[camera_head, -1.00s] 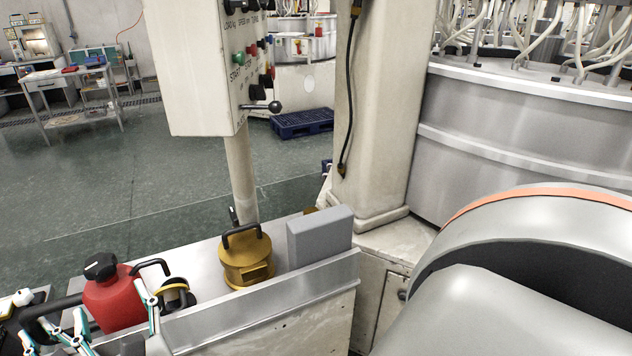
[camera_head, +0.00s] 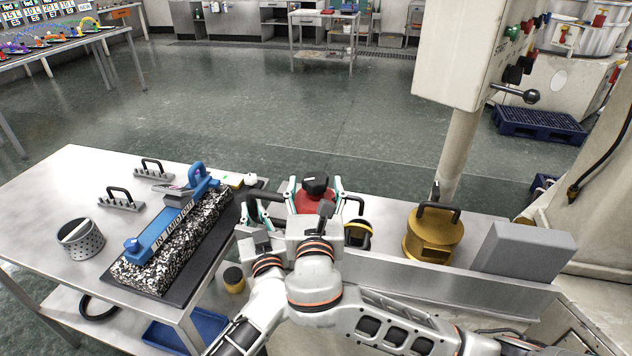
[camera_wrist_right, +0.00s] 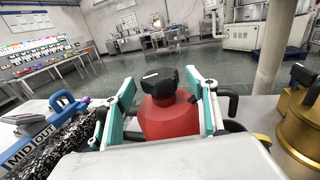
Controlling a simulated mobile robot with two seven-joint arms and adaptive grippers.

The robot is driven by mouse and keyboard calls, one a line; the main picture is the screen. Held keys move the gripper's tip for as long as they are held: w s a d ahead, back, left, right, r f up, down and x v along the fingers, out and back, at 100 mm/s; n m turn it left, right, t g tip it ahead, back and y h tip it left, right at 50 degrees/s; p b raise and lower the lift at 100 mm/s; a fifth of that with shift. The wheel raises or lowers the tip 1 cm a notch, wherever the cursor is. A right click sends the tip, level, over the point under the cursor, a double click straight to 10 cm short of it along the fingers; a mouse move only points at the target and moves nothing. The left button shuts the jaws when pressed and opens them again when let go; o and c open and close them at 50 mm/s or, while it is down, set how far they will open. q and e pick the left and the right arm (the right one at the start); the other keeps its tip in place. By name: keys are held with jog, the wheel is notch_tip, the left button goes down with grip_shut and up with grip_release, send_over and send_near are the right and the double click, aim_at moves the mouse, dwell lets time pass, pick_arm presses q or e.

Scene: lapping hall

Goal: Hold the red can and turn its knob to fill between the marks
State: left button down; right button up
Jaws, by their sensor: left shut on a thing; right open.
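The red can (camera_head: 318,204) has a black knob (camera_head: 316,186) on top. In the right wrist view the can (camera_wrist_right: 165,120) and knob (camera_wrist_right: 160,82) are straight ahead. A black spout (camera_head: 354,201) curves from its right side towards a round black-and-yellow vessel (camera_head: 357,235). No fill marks can be made out. My left gripper (camera_head: 258,226) is shut at the black handle (camera_head: 252,207) on the can's left, partly hidden. My right gripper (camera_head: 314,183) is open, its teal-lined fingers on either side of the knob with gaps; it also shows in the right wrist view (camera_wrist_right: 160,77).
A brass pot (camera_head: 432,238) and a grey block (camera_head: 525,250) stand right on the metal bench. A steel table (camera_head: 45,215) at left holds a blue tool on a speckled stone block (camera_head: 150,262). A control box (camera_head: 455,55) overhangs at right. Open floor lies behind.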

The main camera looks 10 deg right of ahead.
jog(key=shift+w+d, duration=0.1)
jog(key=shift+w, duration=0.85)
jog(key=c, duration=1.1)
jog(key=shift+h, duration=0.3)
jog(key=shift+c, duration=0.3)
